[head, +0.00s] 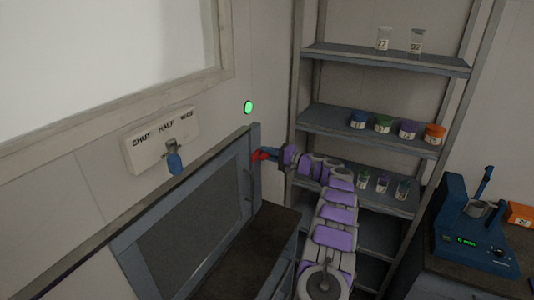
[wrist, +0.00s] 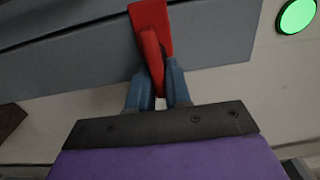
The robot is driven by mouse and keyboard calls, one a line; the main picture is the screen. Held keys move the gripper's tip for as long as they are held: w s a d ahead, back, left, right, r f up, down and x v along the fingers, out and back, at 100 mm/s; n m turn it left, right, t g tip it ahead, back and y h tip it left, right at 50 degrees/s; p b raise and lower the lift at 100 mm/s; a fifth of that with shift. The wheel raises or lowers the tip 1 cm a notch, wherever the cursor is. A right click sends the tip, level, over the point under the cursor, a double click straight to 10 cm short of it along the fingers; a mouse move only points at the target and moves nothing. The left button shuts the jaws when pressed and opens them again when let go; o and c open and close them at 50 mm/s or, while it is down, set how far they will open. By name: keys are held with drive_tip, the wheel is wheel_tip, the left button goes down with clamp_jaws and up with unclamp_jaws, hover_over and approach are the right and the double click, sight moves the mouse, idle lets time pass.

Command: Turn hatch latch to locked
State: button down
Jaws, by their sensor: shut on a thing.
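The red hatch latch (head: 259,156) sits at the right edge of the hatch frame in the head view, and it fills the upper middle of the wrist view (wrist: 150,38). My gripper (wrist: 155,88) is shut on the latch's red lever, with a blue finger on each side of it. In the head view my gripper (head: 270,153) reaches the latch from the right. The hatch (head: 190,220) is a dark panel in a blue-grey frame. Its exact lock position cannot be told.
A green round light (head: 248,107) glows on the wall above the latch. A plate marked SHUT, HALF, WIDE (head: 160,138) carries a blue knob (head: 174,162). A shelf rack (head: 385,62) with jars stands behind my arm. A blue machine (head: 470,240) is at the right.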

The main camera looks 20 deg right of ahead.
drive_tip(key=shift+f, duration=0.5)
drive_tip(key=c, duration=1.4)
unclamp_jaws()
drive_tip(key=shift+o, duration=1.2)
drive_tip(key=shift+d+r, duration=0.1)
drive_tip(key=shift+r, duration=0.05)
drive_tip(key=shift+s+d+r, duration=0.1)
drive_tip(key=shift+r, duration=0.05)
drive_tip(key=v, duration=1.7)
drive_tip(key=shift+d, duration=0.2)
drive_tip(key=shift+a, duration=0.1)
